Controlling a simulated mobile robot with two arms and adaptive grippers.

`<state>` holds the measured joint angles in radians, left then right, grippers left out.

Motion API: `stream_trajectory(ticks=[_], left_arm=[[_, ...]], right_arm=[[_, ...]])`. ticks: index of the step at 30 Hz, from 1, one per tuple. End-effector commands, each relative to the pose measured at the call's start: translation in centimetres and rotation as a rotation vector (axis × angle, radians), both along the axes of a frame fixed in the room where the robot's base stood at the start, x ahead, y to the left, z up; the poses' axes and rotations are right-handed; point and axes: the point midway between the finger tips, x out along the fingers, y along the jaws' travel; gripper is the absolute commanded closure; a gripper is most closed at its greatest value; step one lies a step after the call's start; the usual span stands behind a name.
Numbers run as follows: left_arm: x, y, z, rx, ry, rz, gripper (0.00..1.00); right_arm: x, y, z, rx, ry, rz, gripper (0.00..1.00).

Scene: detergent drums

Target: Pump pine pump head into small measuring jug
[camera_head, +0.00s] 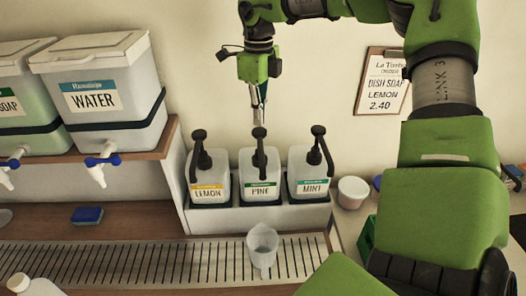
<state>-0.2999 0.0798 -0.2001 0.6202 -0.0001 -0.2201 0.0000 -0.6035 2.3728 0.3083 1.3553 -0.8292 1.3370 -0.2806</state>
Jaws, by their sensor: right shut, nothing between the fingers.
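The pine bottle (260,176) with a green PINE label stands in the white rack, between the lemon bottle (208,178) and the mint bottle (307,174). Its black pump head (260,134) is raised, with the nozzle toward the front. My right gripper (258,118) points down with its fingers together and empty, its tips at the top of the pine pump head; I cannot tell whether they touch it. The small clear measuring jug (262,246) stands upright on the drip grate in front of the pine bottle and looks empty. My left gripper is not in view.
A water drum (104,95) and a soap drum (18,108) with taps sit on the wooden shelf at left. A blue sponge (87,215) lies below. A slotted drip grate (140,262) runs along the front. A clipboard (382,80) with an order hangs on the wall.

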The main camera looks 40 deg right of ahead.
Motion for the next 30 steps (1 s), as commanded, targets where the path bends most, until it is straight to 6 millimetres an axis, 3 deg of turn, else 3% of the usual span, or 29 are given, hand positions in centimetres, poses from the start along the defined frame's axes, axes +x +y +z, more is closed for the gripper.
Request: stream_trajectory(ticks=[14,30], left_arm=[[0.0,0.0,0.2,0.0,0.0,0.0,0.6],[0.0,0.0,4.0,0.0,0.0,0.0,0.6]], right_arm=[[0.0,0.0,0.3,-0.001,-0.001,0.0,1.0],[0.0,0.0,5.6,-0.001,0.0,0.0,1.0]])
